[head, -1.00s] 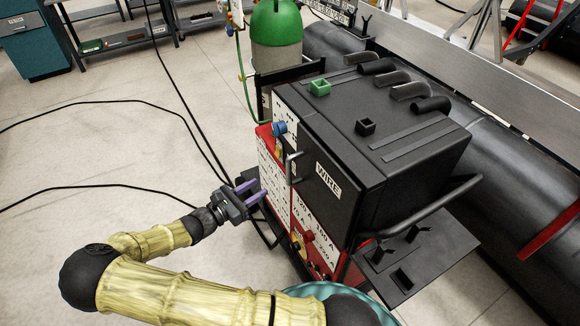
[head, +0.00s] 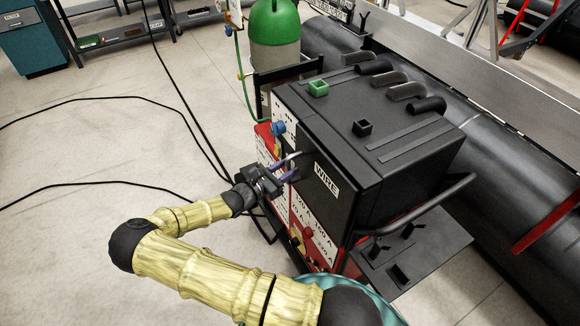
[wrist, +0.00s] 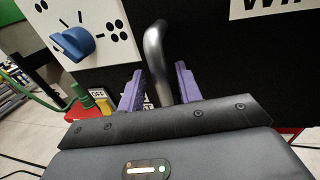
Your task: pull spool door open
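The spool door is the dark panel marked WIRE (head: 340,199) on the side of the black welder box, and it looks closed. A grey bar handle (wrist: 157,62) stands out from it near its left edge in the wrist view. My gripper (head: 291,169) is at that handle, with its purple fingers on either side of the bar. In the wrist view my gripper (wrist: 158,88) is open, with the handle between the fingers. The right finger is close to the bar and a gap shows at the left. Whether either finger touches is unclear.
A blue knob (wrist: 72,43) on a white panel sits left of the handle. A green gas cylinder (head: 276,40) stands behind the box. A dark side rail (head: 430,205) and a shelf are at the right. Open floor with black cables lies to the left.

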